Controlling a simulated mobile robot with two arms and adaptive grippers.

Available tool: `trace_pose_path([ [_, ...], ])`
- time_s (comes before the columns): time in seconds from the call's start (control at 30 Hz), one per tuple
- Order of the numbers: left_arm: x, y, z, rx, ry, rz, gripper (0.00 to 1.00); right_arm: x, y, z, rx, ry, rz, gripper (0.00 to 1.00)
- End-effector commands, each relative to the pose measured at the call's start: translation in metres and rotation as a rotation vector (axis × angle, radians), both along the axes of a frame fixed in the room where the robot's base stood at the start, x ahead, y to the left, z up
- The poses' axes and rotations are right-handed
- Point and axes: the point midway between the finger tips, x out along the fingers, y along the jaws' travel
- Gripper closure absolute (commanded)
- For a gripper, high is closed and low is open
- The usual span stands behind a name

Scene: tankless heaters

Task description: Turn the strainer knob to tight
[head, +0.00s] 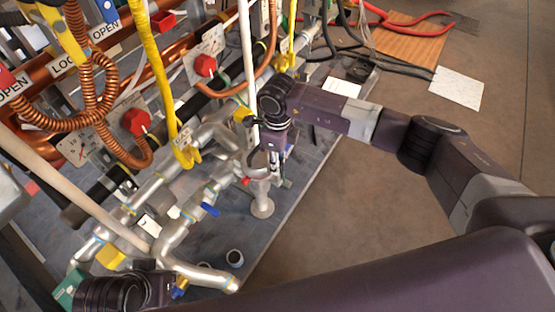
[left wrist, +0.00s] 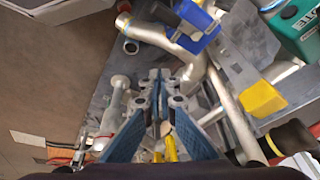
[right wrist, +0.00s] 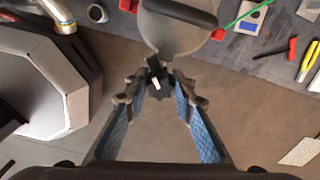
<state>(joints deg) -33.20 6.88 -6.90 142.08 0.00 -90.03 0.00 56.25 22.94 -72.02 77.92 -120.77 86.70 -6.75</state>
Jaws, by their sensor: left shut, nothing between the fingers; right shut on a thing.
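The strainer knob (right wrist: 158,84) is small and black with a white mark, at the end of a rounded grey body (right wrist: 178,35) in the right wrist view. My right gripper (right wrist: 158,88) is shut on the knob, its fingertips at either side of it. In the head view my right gripper (head: 268,160) reaches down by the pipes at the panel's right end; the knob is hard to make out there. My left gripper (left wrist: 160,100) is shut and empty above the pipes in the left wrist view. Any tight label is not readable.
Silver pipes (head: 185,268) with blue and yellow handles run along the panel's lower part. A white upright pipe (head: 247,60) stands close to my right gripper. Red knobs (head: 134,122) and yellow hoses hang at left. The brown floor (head: 330,230) is clear.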

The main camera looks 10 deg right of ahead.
Motion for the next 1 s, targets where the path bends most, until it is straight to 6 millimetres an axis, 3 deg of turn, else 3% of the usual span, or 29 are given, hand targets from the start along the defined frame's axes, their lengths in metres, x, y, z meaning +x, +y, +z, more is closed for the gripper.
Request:
trace_pose_path([
  [0.57,-0.002,0.001,0.022,0.003,0.010,0.001,1.00,0.001,-0.001,0.002,-0.002,0.000,-0.472,1.00],
  [0.7,0.001,0.000,0.007,0.002,0.019,0.000,1.00,0.001,-0.001,0.001,-0.002,0.000,-0.538,1.00],
  [1.0,0.005,-0.001,-0.004,0.002,0.022,-0.001,1.00,0.001,-0.001,0.000,-0.001,-0.001,-0.604,1.00],
])
